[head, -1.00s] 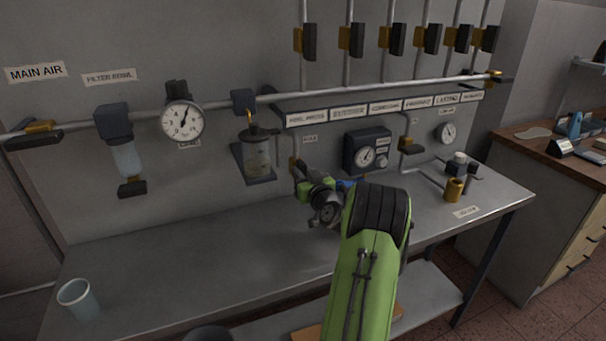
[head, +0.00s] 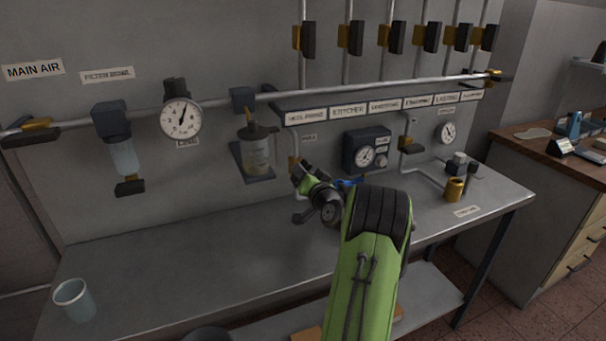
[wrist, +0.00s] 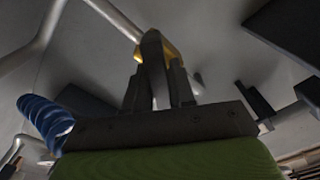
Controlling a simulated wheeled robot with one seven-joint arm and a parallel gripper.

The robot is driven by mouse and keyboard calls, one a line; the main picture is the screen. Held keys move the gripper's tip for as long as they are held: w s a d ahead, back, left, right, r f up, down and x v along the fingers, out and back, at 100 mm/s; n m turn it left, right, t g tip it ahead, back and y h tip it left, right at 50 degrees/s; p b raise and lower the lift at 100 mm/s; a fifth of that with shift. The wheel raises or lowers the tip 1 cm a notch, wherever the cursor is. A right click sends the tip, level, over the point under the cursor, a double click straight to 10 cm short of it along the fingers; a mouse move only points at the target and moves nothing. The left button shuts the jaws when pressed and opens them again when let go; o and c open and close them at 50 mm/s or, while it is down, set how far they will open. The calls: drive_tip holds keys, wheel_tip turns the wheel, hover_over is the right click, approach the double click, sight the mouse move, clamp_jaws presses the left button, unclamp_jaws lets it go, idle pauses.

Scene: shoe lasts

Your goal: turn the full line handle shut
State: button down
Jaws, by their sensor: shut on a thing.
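The full line valve has a brass body on a thin pipe that drops from the rail, beside a small label (head: 309,138) too blurred to read surely. In the head view its brass (head: 293,162) shows just above my wrist, and the handle is hidden there. In the wrist view the dark handle (wrist: 153,62) stands between the fingers of my gripper (wrist: 157,88), with the yellow valve body (wrist: 172,50) and pale pipe behind it. My gripper is shut on this handle. The handle's exact angle to its pipe is hard to tell.
A regulator box with a dial (head: 366,151) hangs just right of my wrist. An oiler bowl (head: 255,152) hangs to the left. Another brass valve (head: 408,144) is further right. A cup (head: 75,299) stands at the bench's front left; the bench (head: 190,255) between is clear.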

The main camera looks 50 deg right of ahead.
drive_tip(key=m, duration=0.2)
drive_tip(key=m+p, duration=0.1)
drive_tip(key=m, duration=0.2)
drive_tip(key=shift+s+d+f+m, duration=0.1)
drive_tip(key=shift+f+m, duration=0.05)
drive_tip(key=shift+m, duration=0.15)
drive_tip(key=m+p, duration=0.1)
drive_tip(key=m, duration=0.1)
drive_tip(key=m+p, duration=0.1)
drive_tip(key=m, duration=0.1)
drive_tip(key=shift+f+m, duration=0.2)
drive_tip(key=shift+m, duration=0.2)
drive_tip(key=shift+m+p, duration=0.3)
drive_tip(key=c, duration=1)
unclamp_jaws()
drive_tip(key=shift+c, duration=0.2)
drive_tip(key=b+v, duration=0.3)
drive_tip(key=v, duration=1.2)
drive_tip(key=shift+s, duration=0.3)
